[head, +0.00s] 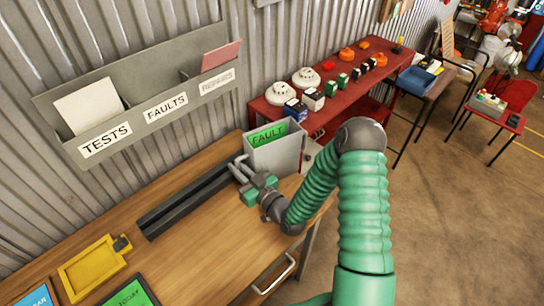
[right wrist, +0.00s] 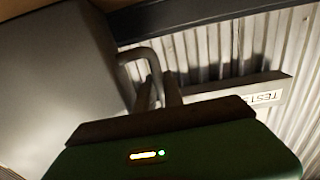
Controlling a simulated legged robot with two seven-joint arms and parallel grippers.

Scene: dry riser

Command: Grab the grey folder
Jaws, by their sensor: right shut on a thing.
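The grey folder (head: 284,154) stands upright on the wooden bench, at the right end of a dark rail; it has a green label reading FAULT. In the right wrist view its plain grey side (right wrist: 50,75) fills the upper left. My right gripper (head: 238,166) is at the folder's left edge, shut on the folder. The right wrist view shows its fingers (right wrist: 160,88) close together by a grey loop at the folder's side. The exact contact is partly hidden. My left gripper is not in view.
The dark slotted rail (head: 190,201) lies along the bench. A wall rack (head: 150,95) labelled TESTS, FAULTS and REPAIRS hangs above it. A yellow tray (head: 93,268) lies at lower left. A red bench (head: 345,95) with detectors stands behind. The middle of the wooden bench is clear.

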